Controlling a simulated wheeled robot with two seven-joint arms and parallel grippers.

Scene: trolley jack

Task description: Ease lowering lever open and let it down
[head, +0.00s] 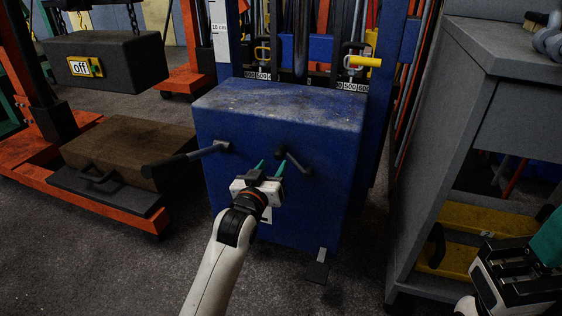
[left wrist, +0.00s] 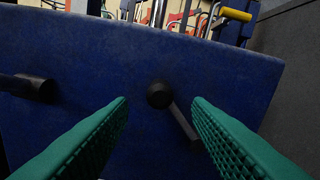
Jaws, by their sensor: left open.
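The blue trolley jack body (head: 265,205) stands in the middle of the head view. A short dark lever (head: 294,161) on its front slants down to the right from a round pivot; I take it as the lowering lever. In the left wrist view this lever (left wrist: 181,121) lies between the green fingers, with its pivot just beyond the tips. My left gripper (head: 271,167) is open close in front of the jack; contact with the lever cannot be told. A longer lever with a black grip (head: 172,164) sticks out to the left. My right gripper (head: 520,270) is partly cut off at lower right.
A grey cabinet (head: 440,150) with yellow boxes (head: 480,220) stands close on the right. An orange-framed lift (head: 100,207) with a brown case (head: 125,150) is on the left. A small pedal (head: 317,268) projects low at the jack's front. The floor in front is clear.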

